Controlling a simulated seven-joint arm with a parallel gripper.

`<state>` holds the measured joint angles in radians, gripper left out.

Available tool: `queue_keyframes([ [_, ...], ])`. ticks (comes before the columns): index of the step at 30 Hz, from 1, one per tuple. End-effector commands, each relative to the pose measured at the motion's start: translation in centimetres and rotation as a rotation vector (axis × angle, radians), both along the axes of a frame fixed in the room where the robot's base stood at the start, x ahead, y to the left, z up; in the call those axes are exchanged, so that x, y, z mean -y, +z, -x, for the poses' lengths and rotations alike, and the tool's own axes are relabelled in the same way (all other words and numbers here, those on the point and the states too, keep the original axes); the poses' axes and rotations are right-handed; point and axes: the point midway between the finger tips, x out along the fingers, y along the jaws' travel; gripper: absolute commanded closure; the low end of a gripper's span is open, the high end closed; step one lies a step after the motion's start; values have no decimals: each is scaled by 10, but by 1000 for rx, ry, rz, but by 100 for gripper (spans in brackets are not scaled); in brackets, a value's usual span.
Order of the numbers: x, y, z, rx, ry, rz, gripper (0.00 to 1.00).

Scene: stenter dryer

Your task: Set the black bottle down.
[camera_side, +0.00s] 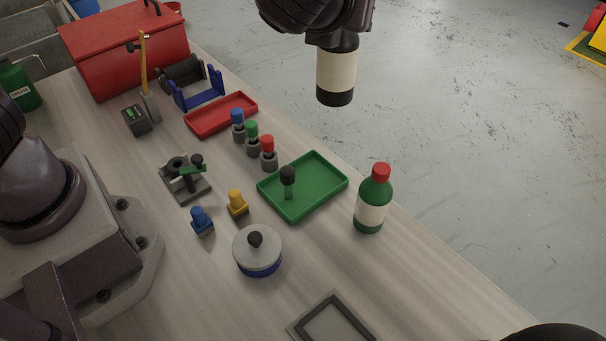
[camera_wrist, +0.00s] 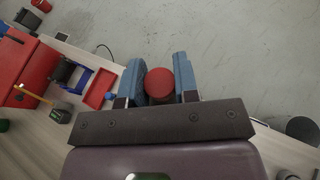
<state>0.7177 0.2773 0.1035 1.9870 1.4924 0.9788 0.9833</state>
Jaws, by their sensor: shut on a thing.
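The black bottle (camera_side: 336,74) has a cream label band and hangs upright below my gripper (camera_side: 337,36) at the top of the side view. Its upper part is hidden by the gripper there. In the wrist view its red cap (camera_wrist: 159,82) shows between the two blue-grey fingers of my gripper (camera_wrist: 160,88), which is shut on the bottle. The bottle is in the air, seen against the grey floor, clear of the wooden table (camera_side: 420,285). Its exact height above the tabletop is hard to tell.
A green bottle (camera_side: 373,202) with a red cap stands near the table's right edge. Beside it is a green tray (camera_side: 322,185); a red tray (camera_side: 222,114) lies farther back. A red toolbox (camera_side: 125,50) is back left. A lidded pot (camera_side: 257,252) and a frame (camera_side: 333,318) are in front.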

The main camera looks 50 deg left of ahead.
Motion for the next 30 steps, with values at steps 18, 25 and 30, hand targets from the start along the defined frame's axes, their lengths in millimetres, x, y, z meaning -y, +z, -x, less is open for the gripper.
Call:
queue_keyframes([
  [18, -28, -94, 0, -7, 106, -7, 100],
  [25, -28, -130, 0, -7, 106, -7, 100],
  [30, -28, -159, 0, -4, 105, -5, 100],
])
